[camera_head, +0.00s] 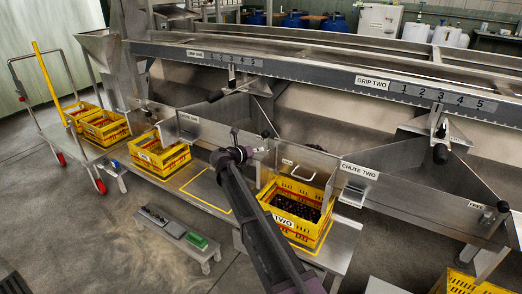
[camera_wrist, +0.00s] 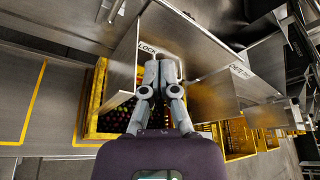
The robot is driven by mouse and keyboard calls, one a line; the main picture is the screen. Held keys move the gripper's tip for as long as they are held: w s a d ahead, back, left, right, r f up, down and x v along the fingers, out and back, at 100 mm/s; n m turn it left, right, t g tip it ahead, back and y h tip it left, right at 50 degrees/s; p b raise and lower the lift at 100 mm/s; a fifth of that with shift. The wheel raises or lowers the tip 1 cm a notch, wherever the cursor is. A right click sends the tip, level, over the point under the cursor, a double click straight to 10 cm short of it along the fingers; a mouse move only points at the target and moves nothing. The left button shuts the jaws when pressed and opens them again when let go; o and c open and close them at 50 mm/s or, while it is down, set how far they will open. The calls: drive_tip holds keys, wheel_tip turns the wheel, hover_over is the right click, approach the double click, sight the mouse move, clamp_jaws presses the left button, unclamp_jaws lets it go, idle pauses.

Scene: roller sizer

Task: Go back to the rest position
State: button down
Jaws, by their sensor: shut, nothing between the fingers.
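My gripper (camera_wrist: 158,62) is shut and empty in the wrist view, its two grey fingers side by side. The fingers appear in front of a metal plate lettered LOCK and above a yellow crate (camera_wrist: 98,95) with dark round items in it; the distance to them is unclear. In the head view my arm reaches up from the bottom middle, left of the yellow crate marked TWO (camera_head: 294,224), which holds dark round items. My gripper's fingers cannot be made out clearly there.
Chute two (camera_head: 400,185) and the long metal sizer frame (camera_head: 300,70) lie close around the arm. More yellow crates (camera_head: 160,160) stand to the left, with a trolley (camera_head: 60,125). A low bench (camera_head: 178,232) stands on the floor. Open floor lies at lower left.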

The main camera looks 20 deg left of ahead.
drive_tip(key=shift+d, duration=0.1)
idle(0.3)
drive_tip(key=s+d+f+m+g, duration=0.3)
drive_tip(key=d+m, duration=0.4)
drive_tip(key=d, duration=0.4)
drive_tip(key=s+d+f+m+g, duration=0.3)
drive_tip(key=d+m, duration=0.3)
drive_tip(key=d, duration=0.4)
drive_tip(key=s+d+f+m+g, duration=0.25)
drive_tip(key=d+m, duration=0.45)
drive_tip(key=d, duration=0.4)
drive_tip(key=s+d+f+m+g+y, duration=0.25)
drive_tip(key=s+d+m, duration=0.45)
drive_tip(key=s+m, duration=0.35)
drive_tip(key=s+d+f+m+g+y, duration=0.2)
drive_tip(key=s+d+f+m+y, duration=0.15)
drive_tip(key=s+d+m, duration=0.65)
wheel_tip(320, 180, up, 33)
drive_tip(key=a+n+p, duration=0.1)
drive_tip(key=a+p, duration=0.1)
drive_tip(key=p, duration=3)
drive_tip(key=shift+s+a+r+y+p, duration=0.2)
drive_tip(key=shift+a+y+p, duration=0.1)
drive_tip(key=shift+p, duration=0.05)
